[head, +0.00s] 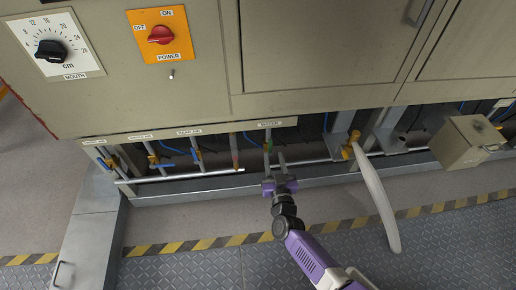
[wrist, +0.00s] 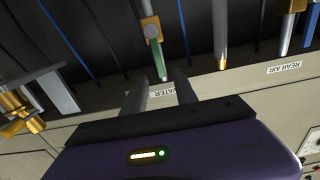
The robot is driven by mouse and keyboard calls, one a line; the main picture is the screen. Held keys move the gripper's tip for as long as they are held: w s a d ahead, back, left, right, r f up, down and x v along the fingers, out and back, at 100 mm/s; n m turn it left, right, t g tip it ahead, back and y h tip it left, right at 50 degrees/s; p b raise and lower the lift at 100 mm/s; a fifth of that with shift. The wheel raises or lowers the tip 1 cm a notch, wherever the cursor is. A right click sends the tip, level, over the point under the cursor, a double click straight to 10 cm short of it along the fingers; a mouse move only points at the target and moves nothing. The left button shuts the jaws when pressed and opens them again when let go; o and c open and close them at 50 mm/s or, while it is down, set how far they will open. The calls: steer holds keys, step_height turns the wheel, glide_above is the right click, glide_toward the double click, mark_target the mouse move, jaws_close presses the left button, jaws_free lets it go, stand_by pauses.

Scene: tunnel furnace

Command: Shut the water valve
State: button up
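The water valve shows in the wrist view as a brass body (wrist: 152,30) on a grey pipe with a green lever handle (wrist: 157,62). The lever lies along the pipe line and its free end reaches down toward my fingertips. In the head view the green lever (head: 267,144) sits under the WATER label (head: 269,124), partly hidden by my gripper. My gripper (head: 273,157) is open, with its two fingers apart. In the wrist view, my gripper (wrist: 160,80) has the lever's end roughly between its fingertips; I cannot tell whether they touch it.
Other valved pipes stand to the left, including one with a blue lever (head: 160,165) and one under the rear air label (head: 189,131). A horizontal rail (head: 180,176) runs low along the front. A pale hose (head: 375,195) hangs to the right. The floor in front is clear.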

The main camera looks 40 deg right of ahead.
mark_target(271, 144)
steer(key=shift+b+x, duration=1.2)
steer(key=shift+x, duration=2.6)
jaws_close()
